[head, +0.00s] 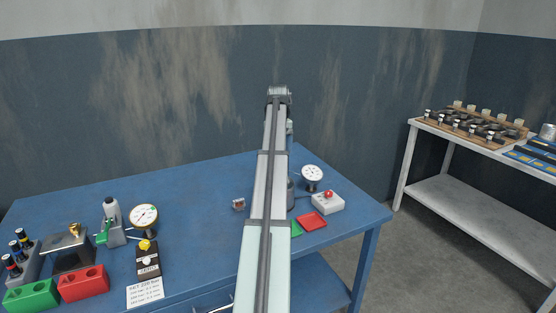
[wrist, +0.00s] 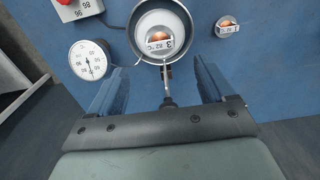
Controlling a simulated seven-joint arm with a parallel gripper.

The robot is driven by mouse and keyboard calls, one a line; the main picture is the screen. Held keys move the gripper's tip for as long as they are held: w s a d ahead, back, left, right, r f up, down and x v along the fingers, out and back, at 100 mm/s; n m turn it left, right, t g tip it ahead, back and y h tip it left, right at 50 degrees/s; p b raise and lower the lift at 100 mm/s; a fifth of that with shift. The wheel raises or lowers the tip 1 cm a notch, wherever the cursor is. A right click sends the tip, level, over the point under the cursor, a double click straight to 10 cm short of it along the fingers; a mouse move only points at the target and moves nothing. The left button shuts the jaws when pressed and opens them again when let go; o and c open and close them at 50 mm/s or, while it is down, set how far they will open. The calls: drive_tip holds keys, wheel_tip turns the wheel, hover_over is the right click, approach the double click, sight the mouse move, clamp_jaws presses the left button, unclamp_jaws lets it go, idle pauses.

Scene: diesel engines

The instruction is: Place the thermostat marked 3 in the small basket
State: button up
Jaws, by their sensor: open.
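In the wrist view, a round dark pot (wrist: 133,25) lies just beyond my fingertips. A round pale thermostat with a copper centre (wrist: 158,37) shows inside its rim, its label bearing a 3. A thin metal rod (wrist: 167,80) runs from the pot's near side toward my gripper. My gripper (wrist: 158,67) is open, its fingers apart on either side of this rod, with nothing seen held. A second, smaller-looking thermostat (wrist: 228,27) sits on the table to the right; it also shows in the head view (head: 238,203). I cannot make out a separate small basket.
A dial gauge (head: 312,173), a grey box with a red button (head: 328,203) and a red tray (head: 312,221) stand right of my arm. A green tray (head: 296,229) is partly hidden. Red and green blocks (head: 82,284) are at front left.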

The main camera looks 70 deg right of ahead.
drive_tip(key=shift+r, duration=1.05)
